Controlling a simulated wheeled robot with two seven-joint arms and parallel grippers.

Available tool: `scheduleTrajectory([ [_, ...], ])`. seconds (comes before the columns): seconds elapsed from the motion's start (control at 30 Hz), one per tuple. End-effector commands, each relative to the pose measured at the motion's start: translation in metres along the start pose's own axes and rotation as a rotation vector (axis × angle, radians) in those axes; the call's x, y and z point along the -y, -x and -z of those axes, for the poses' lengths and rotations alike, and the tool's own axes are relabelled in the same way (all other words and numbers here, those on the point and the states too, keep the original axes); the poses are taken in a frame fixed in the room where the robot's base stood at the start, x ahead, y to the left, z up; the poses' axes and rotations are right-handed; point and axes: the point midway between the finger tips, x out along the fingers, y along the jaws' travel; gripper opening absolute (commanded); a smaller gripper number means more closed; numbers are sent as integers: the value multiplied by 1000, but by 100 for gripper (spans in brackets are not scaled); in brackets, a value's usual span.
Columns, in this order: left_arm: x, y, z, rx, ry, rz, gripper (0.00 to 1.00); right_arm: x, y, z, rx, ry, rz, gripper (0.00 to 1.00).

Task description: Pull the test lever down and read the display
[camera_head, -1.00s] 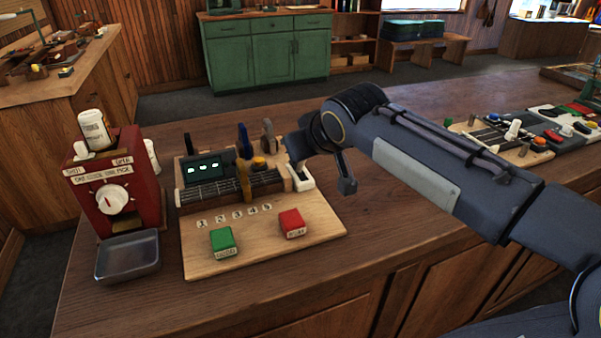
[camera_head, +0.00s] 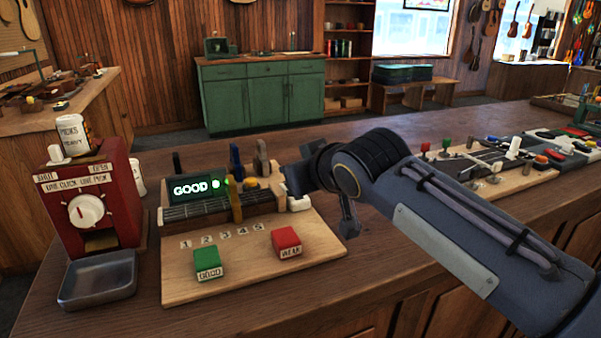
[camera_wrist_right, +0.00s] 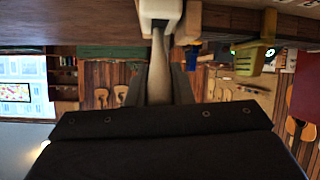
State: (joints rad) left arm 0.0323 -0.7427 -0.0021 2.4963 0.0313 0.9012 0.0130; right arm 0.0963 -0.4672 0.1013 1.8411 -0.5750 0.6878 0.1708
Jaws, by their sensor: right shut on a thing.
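The tester is a wooden board (camera_head: 240,285) on the counter. A white lever housing (camera_head: 299,203) shows at the board's right end. In the right wrist view, the pale lever (camera_wrist_right: 160,65) rises from the white housing (camera_wrist_right: 160,10) between my fingers. My right gripper (camera_wrist_right: 162,85) is shut on the lever. In the head view, my right gripper (camera_head: 292,182) is partly hidden behind my own wrist. My left gripper is out of view.
A green "GOOD" button (camera_head: 207,261) and a red "WEAR" button (camera_head: 286,241) sit at the board's front. A red pick dispenser (camera_head: 92,208) and a metal tray (camera_head: 98,281) stand at left. Other boards (camera_head: 490,160) lie at right. The counter front is clear.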

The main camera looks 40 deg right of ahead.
Motion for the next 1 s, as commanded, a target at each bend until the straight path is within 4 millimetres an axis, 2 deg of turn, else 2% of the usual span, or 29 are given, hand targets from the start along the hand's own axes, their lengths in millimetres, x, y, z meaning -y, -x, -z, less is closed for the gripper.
scheduleTrajectory([
  [0.03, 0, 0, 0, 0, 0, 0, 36, 0, 0, 0, -2, 1, 0, 22],
  [0.2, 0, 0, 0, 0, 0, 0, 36, 0, 0, 0, -1, 1, 0, 42],
  [0.53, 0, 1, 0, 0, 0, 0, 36, 0, 5, 0, -1, 0, 0, 42],
  [0.9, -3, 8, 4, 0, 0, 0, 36, 0, 63, 2, -4, 0, 0, 42],
  [1.0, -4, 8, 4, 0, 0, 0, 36, 0, 73, 1, -3, 0, 0, 42],
])
